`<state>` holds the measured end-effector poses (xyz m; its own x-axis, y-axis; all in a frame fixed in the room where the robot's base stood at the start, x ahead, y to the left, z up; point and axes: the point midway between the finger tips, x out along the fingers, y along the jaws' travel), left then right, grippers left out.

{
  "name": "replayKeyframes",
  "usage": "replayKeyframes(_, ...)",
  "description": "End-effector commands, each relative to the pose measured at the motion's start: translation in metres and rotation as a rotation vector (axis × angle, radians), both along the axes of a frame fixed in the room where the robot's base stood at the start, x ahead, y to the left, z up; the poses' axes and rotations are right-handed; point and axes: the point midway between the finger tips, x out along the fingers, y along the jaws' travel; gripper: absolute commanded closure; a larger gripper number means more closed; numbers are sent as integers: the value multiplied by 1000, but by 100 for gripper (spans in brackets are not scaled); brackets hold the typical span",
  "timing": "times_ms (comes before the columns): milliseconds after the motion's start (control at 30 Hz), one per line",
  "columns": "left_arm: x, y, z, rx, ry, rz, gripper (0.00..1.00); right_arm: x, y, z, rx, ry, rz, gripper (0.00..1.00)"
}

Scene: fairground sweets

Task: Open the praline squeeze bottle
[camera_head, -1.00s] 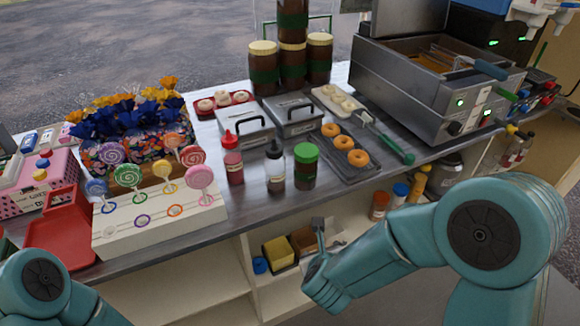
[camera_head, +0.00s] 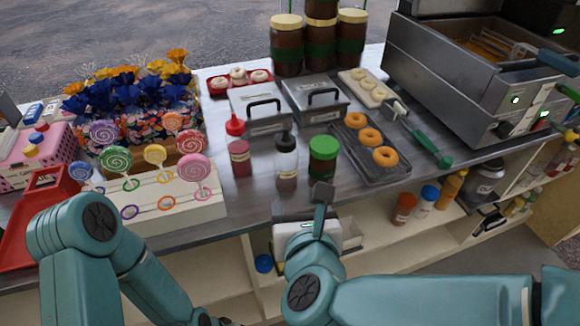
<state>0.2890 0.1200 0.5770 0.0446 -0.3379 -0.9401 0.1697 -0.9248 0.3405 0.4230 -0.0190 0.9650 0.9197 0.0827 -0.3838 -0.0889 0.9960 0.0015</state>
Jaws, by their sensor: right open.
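Two squeeze bottles stand upright near the counter's front edge: a red one (camera_head: 240,158) with a red nozzle cap, and a pale, see-through one (camera_head: 286,165) with a black cap. I cannot read which is praline. A brown jar (camera_head: 323,158) with a green lid stands just right of them. All their caps are on. My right gripper (camera_head: 322,192) is open and empty at the counter's front edge, in front of the green-lidded jar and apart from the bottles. My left gripper (camera_head: 207,320) is low at the bottom edge, mostly cut off; its jaws do not show clearly.
Two metal bins (camera_head: 262,120) stand behind the bottles. A doughnut tray (camera_head: 395,172) and a green-handled tool (camera_head: 430,148) lie to the right, before the fryer (camera_head: 470,100). A lollipop stand (camera_head: 165,215) is at the left. Shelves with bottles (camera_head: 404,207) are below.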

Motion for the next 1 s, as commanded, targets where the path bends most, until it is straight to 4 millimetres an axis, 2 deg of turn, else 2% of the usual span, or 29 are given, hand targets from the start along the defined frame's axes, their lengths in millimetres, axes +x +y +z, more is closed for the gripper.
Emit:
replayKeyframes(133,0,0,-3,0,0,0,57,11,6,-7,-2,-3,12,32)
replayKeyframes(400,0,0,-4,0,0,0,57,71,10,-31,-3,-1,8,32)
replayKeyframes(500,0,0,-3,0,0,0,57,89,11,-37,-3,-2,9,32)
replayKeyframes(767,0,0,0,0,0,0,57,112,13,-44,-3,-3,9,32)
replayKeyframes(1000,0,0,8,0,0,0,57,146,19,-58,-2,-3,10,32)
